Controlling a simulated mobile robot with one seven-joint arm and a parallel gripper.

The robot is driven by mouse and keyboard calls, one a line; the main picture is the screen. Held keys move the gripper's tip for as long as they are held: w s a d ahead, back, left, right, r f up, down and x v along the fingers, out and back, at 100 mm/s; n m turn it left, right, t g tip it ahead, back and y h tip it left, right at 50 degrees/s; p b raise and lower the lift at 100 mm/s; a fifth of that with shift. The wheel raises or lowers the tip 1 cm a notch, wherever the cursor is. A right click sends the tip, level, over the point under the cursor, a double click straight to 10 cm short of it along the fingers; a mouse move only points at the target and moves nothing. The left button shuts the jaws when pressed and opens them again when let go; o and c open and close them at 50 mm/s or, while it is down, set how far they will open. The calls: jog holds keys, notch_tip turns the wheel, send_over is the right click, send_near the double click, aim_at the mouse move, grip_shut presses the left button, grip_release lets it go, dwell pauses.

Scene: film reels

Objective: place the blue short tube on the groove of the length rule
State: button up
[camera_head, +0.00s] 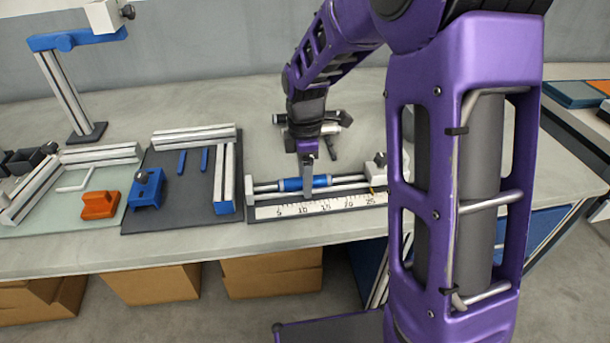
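The blue short tube (291,184) lies lengthwise along the length rule (265,211), between its end blocks and behind the white numbered scale. It appears to lie at the groove, but I cannot tell if it rests fully in it. My gripper (308,185) points down over the middle of the tube, with a grey finger crossing in front of it. Blue shows on both sides of the finger. The other finger is hidden, so I cannot see whether the gripper is closed on the tube.
Left of the rule is a dark mat (195,212) with a blue block (147,190) and two blue rods. Further left is a pale green board with an orange block (100,204). Dark tools (331,146) lie behind my gripper. The bench's front edge is close to the rule.

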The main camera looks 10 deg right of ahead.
jog(key=shift+r, duration=0.15)
notch_tip(320, 180, up, 12)
jog(key=p, duration=0.2)
jog(key=shift+r+p, duration=0.2)
jog(key=shift+p, duration=0.1)
